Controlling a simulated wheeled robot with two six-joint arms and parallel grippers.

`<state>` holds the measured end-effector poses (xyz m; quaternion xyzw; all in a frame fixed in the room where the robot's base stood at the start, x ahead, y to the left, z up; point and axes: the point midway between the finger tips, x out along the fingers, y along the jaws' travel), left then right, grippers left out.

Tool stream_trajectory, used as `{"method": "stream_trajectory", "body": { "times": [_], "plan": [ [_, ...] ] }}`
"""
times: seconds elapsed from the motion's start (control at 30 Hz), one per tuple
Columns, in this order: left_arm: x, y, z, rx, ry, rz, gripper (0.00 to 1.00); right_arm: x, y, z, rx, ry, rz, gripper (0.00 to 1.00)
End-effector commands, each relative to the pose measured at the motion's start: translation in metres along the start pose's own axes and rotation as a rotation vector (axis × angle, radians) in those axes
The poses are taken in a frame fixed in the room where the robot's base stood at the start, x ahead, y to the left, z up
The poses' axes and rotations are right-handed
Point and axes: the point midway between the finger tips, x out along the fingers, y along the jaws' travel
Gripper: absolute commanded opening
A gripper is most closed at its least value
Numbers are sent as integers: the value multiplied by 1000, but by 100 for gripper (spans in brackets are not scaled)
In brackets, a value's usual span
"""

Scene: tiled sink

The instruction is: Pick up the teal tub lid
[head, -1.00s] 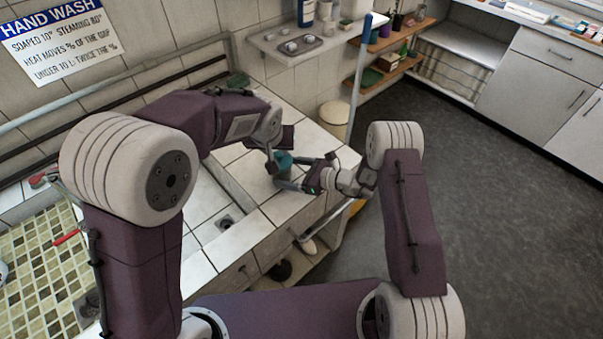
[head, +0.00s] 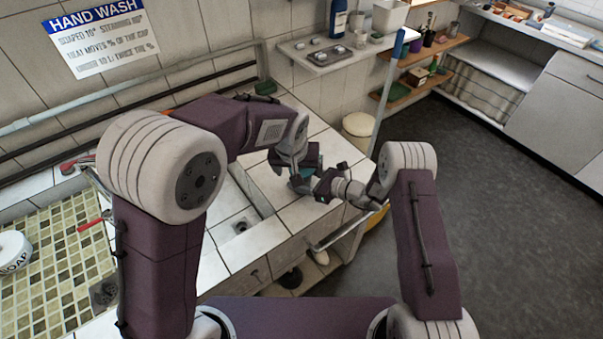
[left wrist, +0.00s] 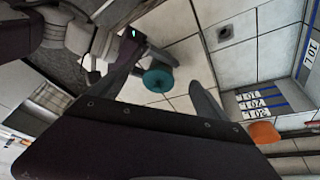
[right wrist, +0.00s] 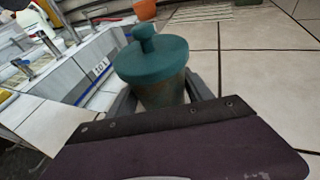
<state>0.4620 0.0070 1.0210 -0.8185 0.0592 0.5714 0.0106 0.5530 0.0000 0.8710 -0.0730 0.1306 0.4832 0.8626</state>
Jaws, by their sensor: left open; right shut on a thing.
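The teal lid (right wrist: 150,58), round with a knob on top, sits on a tub (right wrist: 165,93). My right gripper (right wrist: 160,100) is shut around the tub's body below the lid. In the left wrist view the lid (left wrist: 158,80) lies between the spread fingers of my left gripper (left wrist: 166,70), which is open and apart from it as far as I can tell. In the head view both grippers meet over the white tiled counter (head: 296,216), and they hide most of the lid and tub.
An orange container (right wrist: 145,8) stands nearby. A wall shelf (head: 325,62) with a metal tray is behind, and a blue-topped pole (head: 385,100) rises at the counter's right end. The floor at right is clear.

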Motion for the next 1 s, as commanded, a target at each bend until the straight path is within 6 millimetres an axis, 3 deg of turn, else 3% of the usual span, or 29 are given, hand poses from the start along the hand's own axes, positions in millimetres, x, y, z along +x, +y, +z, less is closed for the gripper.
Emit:
{"method": "stream_trajectory", "body": {
  "times": [0.1,0.23,0.3,0.37,0.47,0.57,0.63,0.7,0.83,1.0],
  "plan": [
    [5,26,62,-180,-239,98,86,0,0,0,0,0,0,12],
    [2,57,117,-468,-530,242,86,0,0,0,0,0,0,12],
    [-4,74,129,-652,-666,338,86,0,0,0,0,0,0,12],
    [-9,86,127,-821,-765,431,86,0,0,0,0,-1,0,12],
    [-14,94,100,-1138,-882,613,86,0,0,0,0,-1,0,12],
    [-9,72,52,-1488,-920,812,86,0,0,0,0,-1,0,12],
    [4,34,18,-1747,-892,940,86,0,0,0,0,-1,0,12],
    [23,-16,-2,-1976,-833,1019,86,0,0,0,0,-1,0,12],
    [44,-72,0,-2148,-775,1038,86,0,0,0,0,0,0,12],
    [48,-96,-1,-2199,-739,1054,86,0,0,0,0,0,0,12]
  ]
}}
